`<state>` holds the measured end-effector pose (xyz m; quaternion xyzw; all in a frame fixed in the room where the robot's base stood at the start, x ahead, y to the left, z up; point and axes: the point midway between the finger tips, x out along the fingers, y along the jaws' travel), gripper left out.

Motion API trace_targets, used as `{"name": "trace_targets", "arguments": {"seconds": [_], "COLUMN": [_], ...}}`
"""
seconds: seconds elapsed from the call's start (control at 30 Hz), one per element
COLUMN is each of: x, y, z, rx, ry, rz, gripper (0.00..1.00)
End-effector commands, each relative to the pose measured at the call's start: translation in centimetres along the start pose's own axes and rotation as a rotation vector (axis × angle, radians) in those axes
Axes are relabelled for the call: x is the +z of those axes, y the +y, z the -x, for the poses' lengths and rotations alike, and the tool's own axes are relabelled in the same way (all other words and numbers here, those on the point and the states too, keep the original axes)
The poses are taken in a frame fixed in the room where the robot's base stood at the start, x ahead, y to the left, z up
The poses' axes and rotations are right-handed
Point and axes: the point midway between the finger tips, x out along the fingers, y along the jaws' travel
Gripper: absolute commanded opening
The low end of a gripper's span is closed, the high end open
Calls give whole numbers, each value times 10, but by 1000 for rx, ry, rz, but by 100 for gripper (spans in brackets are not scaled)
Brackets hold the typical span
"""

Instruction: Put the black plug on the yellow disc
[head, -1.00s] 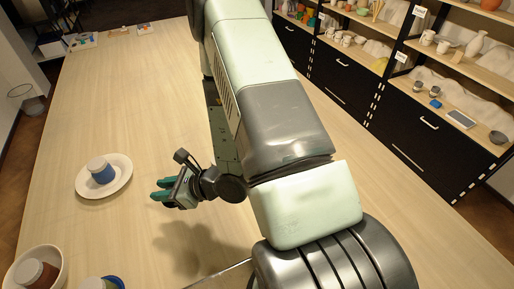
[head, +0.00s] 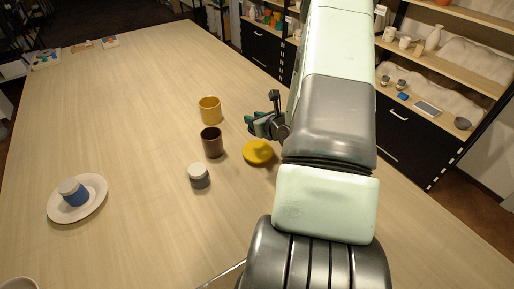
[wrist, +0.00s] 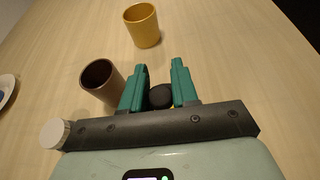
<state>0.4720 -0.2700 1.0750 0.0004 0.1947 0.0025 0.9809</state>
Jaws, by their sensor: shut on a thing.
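The yellow disc (head: 258,153) lies on the table in the head view, just left of my arm. My gripper (head: 257,122) is above and a little beyond it in the picture, with teal fingers pointing left. In the wrist view my gripper (wrist: 159,88) is shut on the black plug (wrist: 160,97), a small dark round piece between the fingers. The plug cannot be made out in the head view.
A brown cup (head: 212,143), a yellow cup (head: 210,110) and a grey jar with a pale lid (head: 199,177) stand left of the disc. A blue jar (head: 74,192) sits on a white plate (head: 94,205) at far left. The table between is clear.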

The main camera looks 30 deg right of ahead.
Motion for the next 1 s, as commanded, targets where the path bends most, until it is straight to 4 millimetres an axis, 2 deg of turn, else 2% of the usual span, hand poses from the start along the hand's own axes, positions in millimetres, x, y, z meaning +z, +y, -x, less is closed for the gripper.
{"name": "trace_targets", "arguments": {"seconds": [0.1,0.2,0.37,0.6,1.0], "x": [-23,-38,-51,-82,-88], "y": [0,0,0,0,0], "z": [-8,-15,-21,-33,-36], "rx": [-1,-1,-1,0,0], "ry": [4,3,1,1,1], "rz": [-7,-4,-3,-3,-1], "gripper": [0,0,0,0,0]}}
